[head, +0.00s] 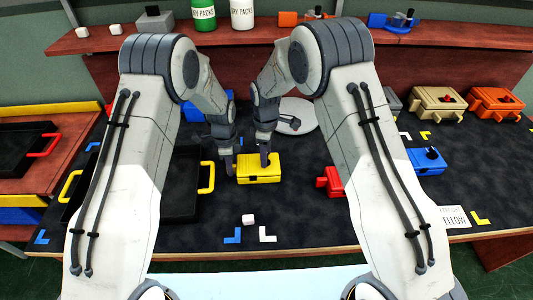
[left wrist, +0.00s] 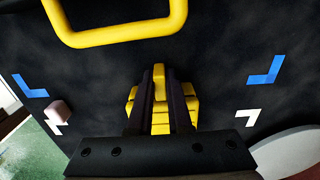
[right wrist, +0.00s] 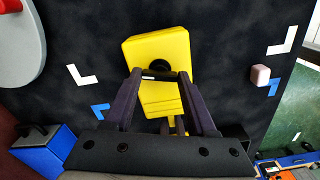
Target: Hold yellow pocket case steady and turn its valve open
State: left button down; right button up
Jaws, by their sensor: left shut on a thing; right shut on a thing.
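The yellow pocket case (head: 260,176) sits on the dark mat near the middle of the table. It also shows in the left wrist view (left wrist: 131,106) and the right wrist view (right wrist: 158,46). My left gripper (head: 229,168) is at the case's left end, its fingers nearly together on a narrow yellow part of it (left wrist: 159,85). My right gripper (head: 265,162) is above the case's top. In the right wrist view its fingertips close on the ends of a dark valve handle with a pale stripe (right wrist: 158,76), over a dark round hole. The handle's exact turn is hard to tell.
Left of the case is a black tray with a yellow handle (head: 207,178). A red case (head: 328,181) and a blue case (head: 428,161) are to the right. A small pinkish cube (head: 248,219) lies in front, and a round pale plate (head: 300,117) behind.

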jog(key=m, duration=1.1)
jog(key=shift+m, duration=1.8)
jog(key=o, duration=1.4)
jog(key=shift+r, duration=0.15)
notch_tip(320, 180, up, 12)
jog(key=shift+f, duration=0.1)
